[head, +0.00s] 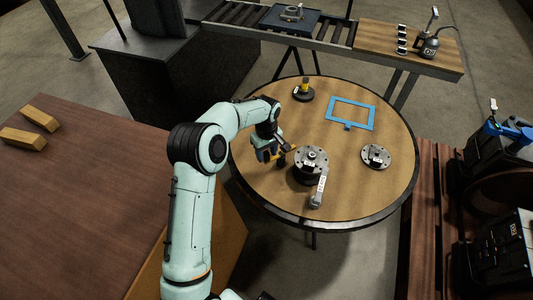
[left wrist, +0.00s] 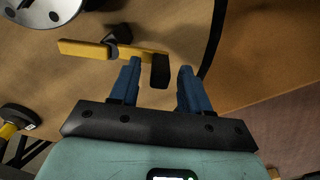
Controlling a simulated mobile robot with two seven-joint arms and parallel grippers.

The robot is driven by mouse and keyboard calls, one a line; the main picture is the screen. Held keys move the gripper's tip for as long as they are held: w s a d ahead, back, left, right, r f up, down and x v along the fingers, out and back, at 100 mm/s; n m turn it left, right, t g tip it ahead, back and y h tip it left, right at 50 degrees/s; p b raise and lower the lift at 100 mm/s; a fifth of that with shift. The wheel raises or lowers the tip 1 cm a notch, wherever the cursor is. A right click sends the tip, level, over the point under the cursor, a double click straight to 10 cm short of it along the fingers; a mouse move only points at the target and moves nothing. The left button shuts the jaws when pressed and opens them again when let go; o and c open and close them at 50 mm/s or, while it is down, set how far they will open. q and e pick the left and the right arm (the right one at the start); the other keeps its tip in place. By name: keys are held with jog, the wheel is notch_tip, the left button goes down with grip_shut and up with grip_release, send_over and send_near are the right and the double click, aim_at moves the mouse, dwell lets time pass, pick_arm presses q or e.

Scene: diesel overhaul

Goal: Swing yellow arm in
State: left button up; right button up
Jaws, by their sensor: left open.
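The yellow arm (left wrist: 88,49) is a flat bar on a dark pivot post. In the left wrist view its far end carries a black block (left wrist: 160,72). In the head view the yellow arm (head: 279,156) is small and partly hidden by my gripper, left of the flanged round unit (head: 311,158). My left gripper (left wrist: 159,76) is open, with its blue fingers on either side of the black block; I cannot tell whether they touch it. In the head view my left gripper (head: 268,153) is over the left part of the round table (head: 345,195). My right gripper is not in view.
On the round table are a grey lever-like part (head: 319,188), a small flanged disc (head: 375,156), a blue frame (head: 350,114) and a yellow-topped dark piece (head: 303,90). A roller conveyor (head: 240,14) runs behind. A brown table (head: 75,200) stands left.

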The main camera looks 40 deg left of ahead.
pick_arm(q)
jog(key=shift+f, duration=0.35)
grip_shut()
